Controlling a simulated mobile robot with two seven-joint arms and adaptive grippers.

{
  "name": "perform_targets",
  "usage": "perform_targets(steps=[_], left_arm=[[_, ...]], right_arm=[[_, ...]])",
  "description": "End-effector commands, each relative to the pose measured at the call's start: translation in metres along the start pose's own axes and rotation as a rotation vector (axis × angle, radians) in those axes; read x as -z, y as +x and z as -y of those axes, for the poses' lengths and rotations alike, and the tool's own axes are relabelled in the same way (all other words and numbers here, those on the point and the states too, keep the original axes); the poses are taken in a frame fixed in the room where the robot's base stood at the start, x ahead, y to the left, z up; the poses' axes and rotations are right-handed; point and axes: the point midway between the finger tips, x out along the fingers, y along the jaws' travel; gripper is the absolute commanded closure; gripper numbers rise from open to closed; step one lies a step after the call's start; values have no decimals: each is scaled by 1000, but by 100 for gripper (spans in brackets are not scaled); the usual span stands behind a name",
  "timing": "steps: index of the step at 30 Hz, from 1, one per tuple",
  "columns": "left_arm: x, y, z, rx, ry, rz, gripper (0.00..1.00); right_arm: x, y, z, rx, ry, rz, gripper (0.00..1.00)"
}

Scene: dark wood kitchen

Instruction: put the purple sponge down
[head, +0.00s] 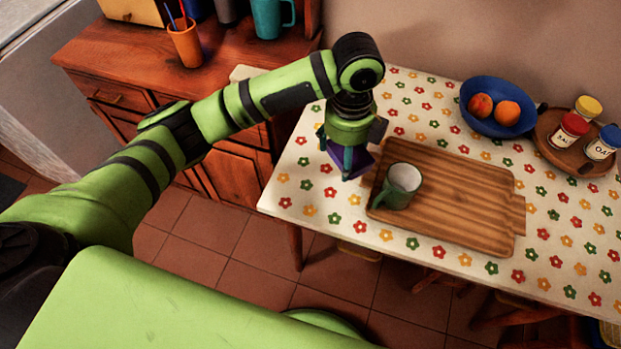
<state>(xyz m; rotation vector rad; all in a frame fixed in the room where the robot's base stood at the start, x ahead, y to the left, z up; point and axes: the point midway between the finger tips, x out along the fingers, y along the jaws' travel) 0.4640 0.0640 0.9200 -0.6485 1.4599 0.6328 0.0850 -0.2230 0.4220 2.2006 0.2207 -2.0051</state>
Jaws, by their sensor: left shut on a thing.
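My left gripper (347,172) points down over the left end of the table, left of the wooden board. It is shut on the purple sponge (359,163), which shows partly between and behind the fingers. I cannot tell whether the sponge touches the tablecloth or hangs just above it. My right gripper is not in view.
A green mug (399,188) stands on the wooden board (465,200), close right of my left gripper. A blue bowl (480,122) with fruit and a round tray (549,139) with jars stand farther back right. Flowered tablecloth (310,190) is clear left of the gripper.

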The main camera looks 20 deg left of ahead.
Motion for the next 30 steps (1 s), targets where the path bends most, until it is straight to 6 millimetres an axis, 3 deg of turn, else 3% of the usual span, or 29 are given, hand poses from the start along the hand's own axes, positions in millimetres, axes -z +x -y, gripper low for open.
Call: perform_targets(steps=[1, 6, 11, 24, 30], left_arm=[[5, 10, 5, -3, 95, -4, 48], [14, 24, 14, -10, 352, -7, 48], [14, 30, 15, -14, 451, -9, 48], [-62, 81, -32, -17, 458, -10, 48], [-81, 96, -42, -13, 463, -8, 48]], right_arm=[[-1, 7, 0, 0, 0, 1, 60], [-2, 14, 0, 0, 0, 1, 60], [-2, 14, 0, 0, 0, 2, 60], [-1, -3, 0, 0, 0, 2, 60], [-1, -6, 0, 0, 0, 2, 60]])
